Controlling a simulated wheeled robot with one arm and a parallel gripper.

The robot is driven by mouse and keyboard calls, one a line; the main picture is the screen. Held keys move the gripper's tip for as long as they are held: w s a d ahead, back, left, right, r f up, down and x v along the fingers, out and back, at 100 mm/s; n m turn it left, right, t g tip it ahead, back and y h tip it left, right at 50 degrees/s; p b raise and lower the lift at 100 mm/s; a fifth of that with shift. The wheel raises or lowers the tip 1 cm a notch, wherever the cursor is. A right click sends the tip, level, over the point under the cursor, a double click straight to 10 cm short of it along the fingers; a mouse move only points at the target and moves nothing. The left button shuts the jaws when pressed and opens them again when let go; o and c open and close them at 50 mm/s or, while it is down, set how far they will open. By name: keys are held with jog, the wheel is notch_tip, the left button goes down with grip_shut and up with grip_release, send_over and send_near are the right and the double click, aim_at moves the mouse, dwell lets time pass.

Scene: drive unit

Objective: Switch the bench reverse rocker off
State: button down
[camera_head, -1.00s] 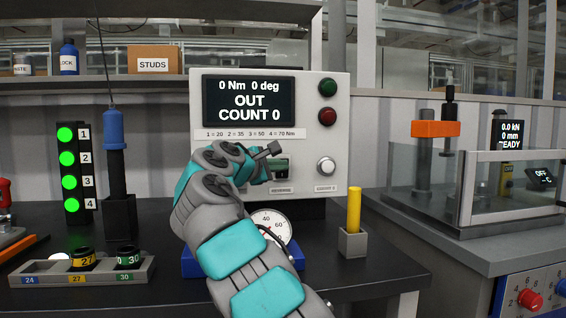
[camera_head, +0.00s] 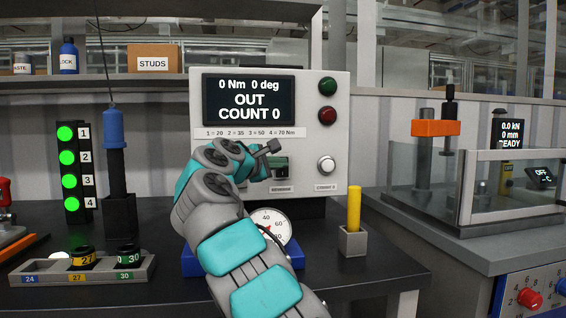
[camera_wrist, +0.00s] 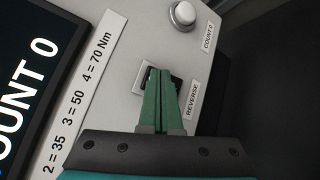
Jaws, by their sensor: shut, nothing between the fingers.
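The reverse rocker (camera_head: 282,167) is a dark switch in a pale frame on the front of the grey controller box (camera_head: 305,150). It sits above the REVERSE label. In the wrist view the rocker (camera_wrist: 176,82) is mostly hidden behind my fingers, so its position cannot be read. My gripper (camera_wrist: 160,76) is shut and empty. Its green fingertips overlap the rocker in the wrist view; I cannot tell whether they touch it. In the head view my gripper (camera_head: 270,150) is in front of the panel, partly over the rocker. The screen (camera_head: 249,101) reads "0 Nm 0 deg OUT COUNT 0".
A round silver button (camera_head: 326,166) sits right of the rocker. Green (camera_head: 327,87) and red (camera_head: 327,115) lamps are above it. A dial gauge (camera_head: 270,226) stands below, partly behind my arm. A yellow rod (camera_head: 354,208) stands in a grey holder to the right.

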aim_at(283, 170)
jog(key=shift+s, duration=0.15)
jog(key=shift+s+d+f+b, duration=0.25)
jog(key=shift+s+b, duration=0.35)
jog(key=shift+b, duration=0.2)
jog(key=shift+s, duration=0.1)
jog(key=s+b, duration=0.1)
jog(key=s+d+b, duration=0.1)
jog(key=s, duration=0.1)
jog(key=s+b, duration=0.1)
jog(key=shift+s+d+f, duration=0.2)
jog(key=shift+s+f, duration=0.1)
